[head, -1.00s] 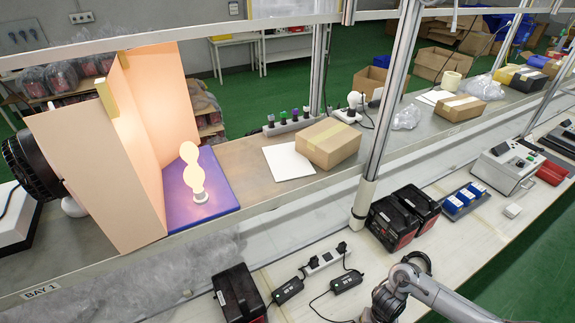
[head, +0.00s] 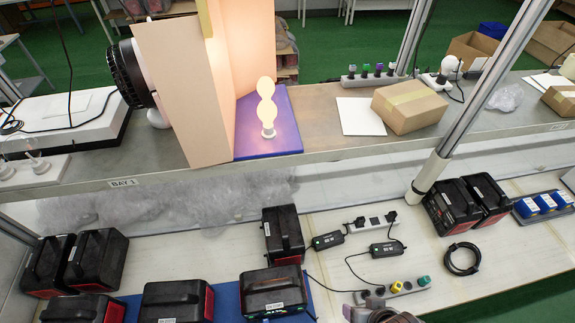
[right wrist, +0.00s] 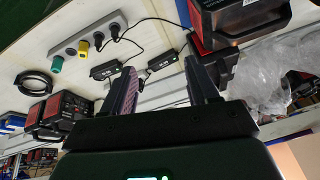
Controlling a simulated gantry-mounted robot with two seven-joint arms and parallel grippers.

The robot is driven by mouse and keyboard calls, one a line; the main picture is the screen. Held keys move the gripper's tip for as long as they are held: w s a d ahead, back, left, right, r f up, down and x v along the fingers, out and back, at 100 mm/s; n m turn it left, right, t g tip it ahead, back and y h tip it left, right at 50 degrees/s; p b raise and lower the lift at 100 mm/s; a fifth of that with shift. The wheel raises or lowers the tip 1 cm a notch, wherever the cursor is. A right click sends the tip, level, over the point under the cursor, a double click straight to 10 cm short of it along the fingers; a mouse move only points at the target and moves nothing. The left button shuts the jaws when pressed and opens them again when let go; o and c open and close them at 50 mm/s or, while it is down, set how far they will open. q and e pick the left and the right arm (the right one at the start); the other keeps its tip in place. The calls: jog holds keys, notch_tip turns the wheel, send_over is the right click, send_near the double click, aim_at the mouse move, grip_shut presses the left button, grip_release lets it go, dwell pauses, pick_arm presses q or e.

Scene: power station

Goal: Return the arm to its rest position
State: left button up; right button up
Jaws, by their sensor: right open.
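My right gripper (right wrist: 160,88) shows in the right wrist view with its two dark fingers spread apart and nothing between them. A power strip (right wrist: 88,32) with green and yellow plugs and two small black adapters (right wrist: 105,69) show beyond the fingers. In the head view only a small part of my right arm (head: 383,314) shows at the bottom edge, just below the power strip with the green and yellow plugs (head: 397,290). The right fingers cannot be made out there. My left gripper is in neither current view.
Black battery packs (head: 275,291) stand on the lower bench, some on a blue mat. A coiled black cable (head: 462,259) lies right of the adapters. A metal post (head: 462,90) rises at the shelf front. A glowing lamp (head: 267,107) and a carton (head: 410,106) stand on the shelf.

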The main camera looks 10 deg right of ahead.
notch_tip(320, 180, up, 13)
jog(key=s+d+n+g+p, duration=0.1)
jog(key=n+p, duration=0.3)
jog(key=p, duration=0.8)
jog(key=shift+s+f+n+p, duration=0.15)
jog(key=shift+s+n+p, duration=0.15)
jog(key=shift+s+p, duration=0.1)
